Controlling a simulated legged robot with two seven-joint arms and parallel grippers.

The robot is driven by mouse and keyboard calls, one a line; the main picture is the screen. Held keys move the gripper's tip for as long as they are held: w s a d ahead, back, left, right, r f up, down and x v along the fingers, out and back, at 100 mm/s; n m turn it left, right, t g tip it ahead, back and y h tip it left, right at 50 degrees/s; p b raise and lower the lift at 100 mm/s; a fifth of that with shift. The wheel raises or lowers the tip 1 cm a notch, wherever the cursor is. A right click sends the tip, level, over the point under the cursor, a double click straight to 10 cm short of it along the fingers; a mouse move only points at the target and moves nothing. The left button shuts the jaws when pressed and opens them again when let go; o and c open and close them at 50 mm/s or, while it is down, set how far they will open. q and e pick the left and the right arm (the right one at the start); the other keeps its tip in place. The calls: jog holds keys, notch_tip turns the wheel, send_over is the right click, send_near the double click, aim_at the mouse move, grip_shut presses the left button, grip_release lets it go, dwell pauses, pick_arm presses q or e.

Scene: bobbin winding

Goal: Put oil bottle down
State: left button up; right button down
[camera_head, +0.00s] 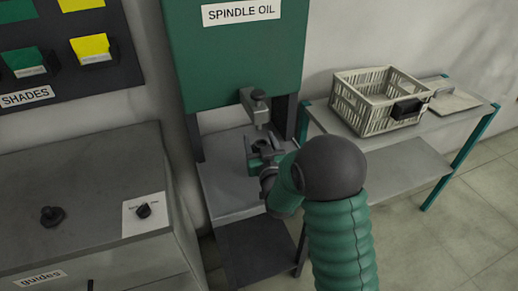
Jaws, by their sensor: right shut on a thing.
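My right gripper (262,158) is in front of the green spindle oil dispenser (238,62), just above the grey shelf of its stand (230,190). It is shut on the oil bottle (261,145), of which only a small dark part shows between the fingers. My gripper and wrist hide the rest of the bottle. The bottle is below the dispenser's grey tap (257,106). I cannot tell whether its base touches the shelf. My left gripper is not in view.
A cream basket (378,100) and a light flat tray (455,102) stand on a shelf unit at right. A grey cabinet (80,190) with knobs stands at left, below a dark shades board (70,85). The stand's shelf has free room left of the gripper.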

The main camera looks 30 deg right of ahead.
jog(key=f, duration=0.1)
jog(key=a+f, duration=0.1)
jog(key=shift+f+b, duration=0.3)
jog(key=shift+f, duration=0.05)
jog(key=shift+a+r, duration=0.15)
jog(key=shift+a, duration=0.05)
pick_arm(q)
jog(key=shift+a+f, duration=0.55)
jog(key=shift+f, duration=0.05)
pick_arm(e)
jog(key=c, duration=0.8)
grip_release()
jog(key=shift+d+f, duration=0.15)
jog(key=shift+f, duration=0.05)
jog(key=o, duration=0.4)
jog(key=shift+s+d, duration=0.1)
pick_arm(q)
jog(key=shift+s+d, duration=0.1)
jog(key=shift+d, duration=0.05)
